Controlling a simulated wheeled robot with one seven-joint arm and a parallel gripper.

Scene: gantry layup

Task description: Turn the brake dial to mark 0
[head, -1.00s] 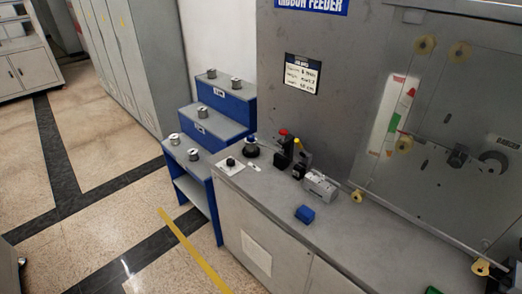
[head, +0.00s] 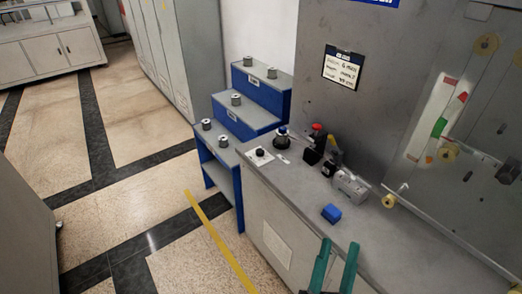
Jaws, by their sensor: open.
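A small black knob on a white plate (head: 260,154), which looks like the brake dial, is at the left end of the grey bench top in the head view. Its pointer and marks are too small to read. My gripper (head: 338,245) shows two teal fingers at the bottom edge. The fingers are apart with nothing between them. The gripper is in front of the bench, to the right of and nearer than the knob, well apart from it.
A round black part with a blue top (head: 282,139) stands behind the knob. Blue stepped shelves (head: 244,120) hold metal spools. Floor at left is clear.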

